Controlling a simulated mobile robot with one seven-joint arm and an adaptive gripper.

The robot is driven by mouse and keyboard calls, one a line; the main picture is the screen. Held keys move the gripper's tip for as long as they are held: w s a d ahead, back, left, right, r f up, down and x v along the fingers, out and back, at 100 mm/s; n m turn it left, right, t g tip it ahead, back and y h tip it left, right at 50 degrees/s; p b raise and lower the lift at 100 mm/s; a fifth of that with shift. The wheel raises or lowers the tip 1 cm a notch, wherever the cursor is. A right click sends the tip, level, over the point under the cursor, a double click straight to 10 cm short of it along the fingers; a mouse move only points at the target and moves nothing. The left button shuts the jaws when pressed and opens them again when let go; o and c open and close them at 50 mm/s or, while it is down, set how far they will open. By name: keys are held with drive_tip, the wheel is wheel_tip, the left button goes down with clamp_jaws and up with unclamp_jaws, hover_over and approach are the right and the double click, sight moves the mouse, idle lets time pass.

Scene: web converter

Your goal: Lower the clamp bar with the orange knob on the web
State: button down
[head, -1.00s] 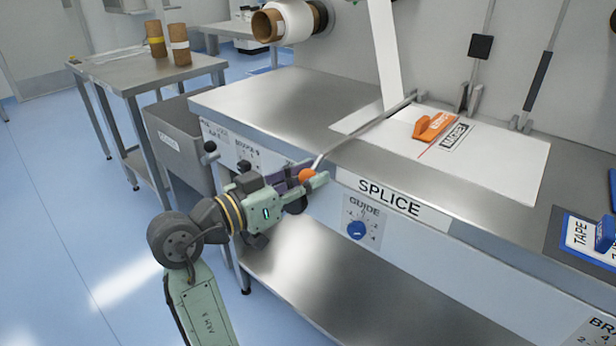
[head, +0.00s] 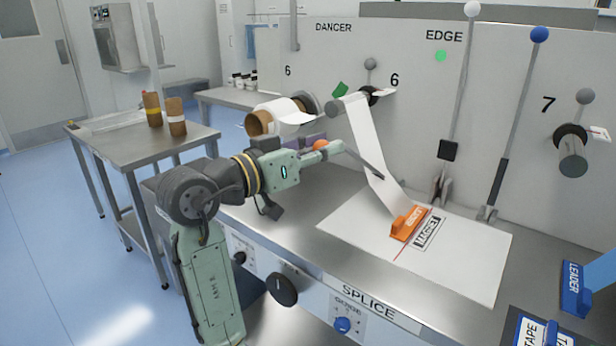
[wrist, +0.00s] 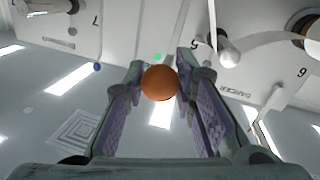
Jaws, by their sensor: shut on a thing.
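My gripper (head: 312,148) is shut on the orange knob (head: 320,145) at the end of a thin grey clamp bar (head: 365,161). The wrist view shows the round knob (wrist: 160,82) between the two purple-padded fingers. The knob is held above the bench, and the bar slopes down from it to the right, toward the web. The white web (head: 372,150) runs from a roller down to the white splice plate (head: 460,262). The bar's far end is beside the web; its hinge cannot be made out.
An orange block (head: 407,223) sits on the plate at the web's lower end. Two other levers stand upright, with a white knob (head: 472,9) and a blue knob (head: 540,34). A paper roll (head: 275,120) is behind my gripper. A side table (head: 120,140) stands left.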

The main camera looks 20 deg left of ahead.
drive_tip(key=w+r, duration=0.1)
drive_tip(key=w+d+r+p, duration=0.1)
drive_tip(key=r, duration=0.1)
drive_tip(key=w+r, duration=0.1)
drive_tip(key=r, duration=0.1)
drive_tip(key=shift+w+d, duration=0.15)
drive_tip(key=shift+w, duration=0.15)
drive_tip(key=c, duration=1.3)
unclamp_jaws()
drive_tip(key=v, duration=1.2)
drive_tip(key=shift+f, duration=0.1)
